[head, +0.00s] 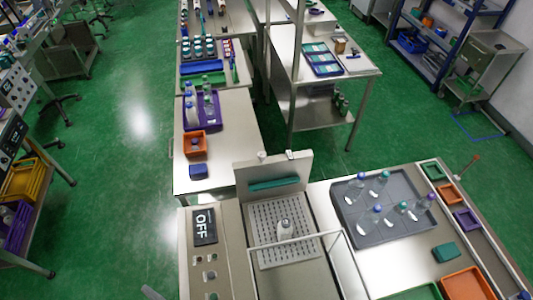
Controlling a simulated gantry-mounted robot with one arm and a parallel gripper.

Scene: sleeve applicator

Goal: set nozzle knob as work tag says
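The sleeve applicator stands at the bottom centre of the head view. Its front panel (199,247) is at its left side. A dark sign or display (204,226) on the panel reads OFF. Below it are several small knobs or buttons (211,275). Their markings and settings are too small to read, and I cannot tell which one is the nozzle knob. I cannot make out a work tag. My gripper is not in view.
A grey tray (350,235) with several blue- and purple-capped flasks is right of the applicator. A teal box (446,251) and orange and purple bins (466,218) lie beyond. A wire frame (296,240) rises before the plate. A bench (235,135) with bottles stands behind.

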